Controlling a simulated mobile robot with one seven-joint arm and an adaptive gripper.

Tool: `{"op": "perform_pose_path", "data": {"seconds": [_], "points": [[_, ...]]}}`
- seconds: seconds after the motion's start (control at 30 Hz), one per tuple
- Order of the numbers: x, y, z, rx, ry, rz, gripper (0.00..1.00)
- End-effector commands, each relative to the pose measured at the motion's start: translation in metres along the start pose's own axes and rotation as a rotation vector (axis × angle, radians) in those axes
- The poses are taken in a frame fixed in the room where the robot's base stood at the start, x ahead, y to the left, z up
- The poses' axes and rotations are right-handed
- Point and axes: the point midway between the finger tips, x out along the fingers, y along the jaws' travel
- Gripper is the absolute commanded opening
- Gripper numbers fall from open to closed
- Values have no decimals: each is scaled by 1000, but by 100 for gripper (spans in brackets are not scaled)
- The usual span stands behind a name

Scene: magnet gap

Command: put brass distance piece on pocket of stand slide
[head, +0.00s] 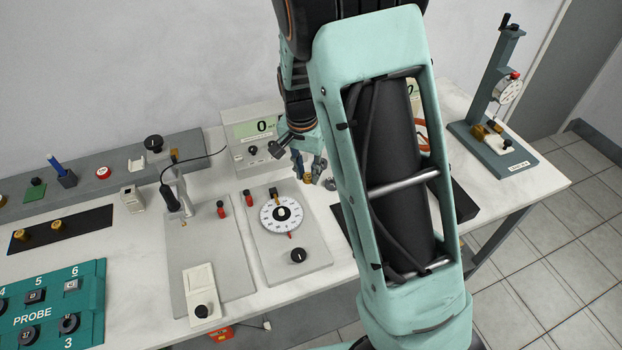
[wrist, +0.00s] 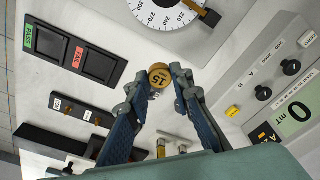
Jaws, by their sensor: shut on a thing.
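My gripper (wrist: 163,78) is shut on a brass distance piece (wrist: 158,72) marked 15, gripped at the fingertips. In the head view my gripper (head: 309,172) hangs over the bench in front of the meter, and the brass piece (head: 307,178) shows small between its fingers. A teal stand (head: 494,85) with a dial gauge is at the far right of the bench, well away from my gripper. Its base carries a whitish slide part (head: 496,145) and brass-coloured pieces (head: 482,132). The pocket is too small to make out.
A round dial plate (head: 282,213) lies left of my gripper, with the digital meter (head: 258,139) behind it. Black PASS and FAIL trays (wrist: 102,67) show in the wrist view. My arm hides part of the bench between gripper and stand.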

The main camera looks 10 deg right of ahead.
Motion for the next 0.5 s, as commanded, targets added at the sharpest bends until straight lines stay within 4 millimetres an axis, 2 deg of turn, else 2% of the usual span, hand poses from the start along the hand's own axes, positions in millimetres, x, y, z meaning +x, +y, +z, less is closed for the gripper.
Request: {"op": "perform_pose_path", "data": {"seconds": [0.1,0.23,0.5], "points": [[24,0,-12,1,-5,4,0],[43,-1,-24,1,-4,3,0],[57,-3,-33,-2,-3,1,0]]}}
